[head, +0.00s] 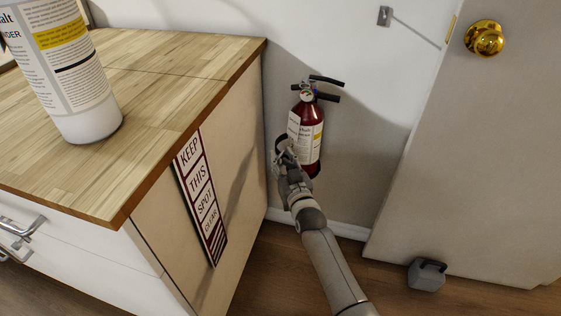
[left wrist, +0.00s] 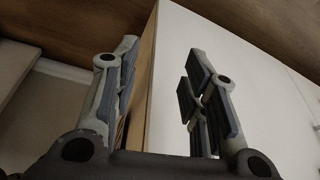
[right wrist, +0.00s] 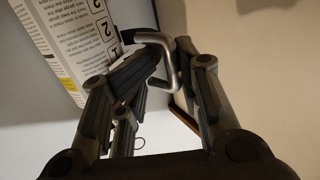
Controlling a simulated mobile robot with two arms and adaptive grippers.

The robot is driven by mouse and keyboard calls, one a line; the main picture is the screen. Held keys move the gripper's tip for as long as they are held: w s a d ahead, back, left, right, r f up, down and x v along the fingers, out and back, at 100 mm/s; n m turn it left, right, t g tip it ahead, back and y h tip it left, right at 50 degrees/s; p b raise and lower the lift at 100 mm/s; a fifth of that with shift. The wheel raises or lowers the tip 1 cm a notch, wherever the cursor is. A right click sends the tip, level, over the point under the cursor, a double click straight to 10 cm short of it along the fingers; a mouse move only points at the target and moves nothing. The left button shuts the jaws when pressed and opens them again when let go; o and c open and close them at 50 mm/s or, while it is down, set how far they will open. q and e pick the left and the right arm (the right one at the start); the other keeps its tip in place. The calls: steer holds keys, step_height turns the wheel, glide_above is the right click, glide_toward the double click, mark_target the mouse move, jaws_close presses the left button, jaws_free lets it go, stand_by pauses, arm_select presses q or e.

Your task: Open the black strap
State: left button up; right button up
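The red fire extinguisher (head: 311,142) with a white label hangs upright on the wall. Its label (right wrist: 75,45) fills the upper left of the right wrist view. There a short black piece (right wrist: 127,36), which looks like the strap, meets a bent silver metal loop (right wrist: 155,38). My right gripper (head: 282,148) is at the extinguisher's lower left side. In the right wrist view its fingers (right wrist: 170,55) stand apart with the loop between them; I cannot tell if they touch it. My left gripper (left wrist: 160,58) is open and empty, and out of the head view.
A wood-topped cabinet (head: 150,75) stands on the left, with a large white bottle (head: 75,85) on top and a keep-clear sign (head: 200,200) on its side. A door (head: 480,160) with a brass knob (head: 485,38) is on the right. A grey weight (head: 425,276) sits on the floor.

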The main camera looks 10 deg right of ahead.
steer(key=s+d, duration=0.2)
steer(key=s, duration=1)
steer(key=shift+d, duration=0.1)
steer(key=shift+c, duration=0.5)
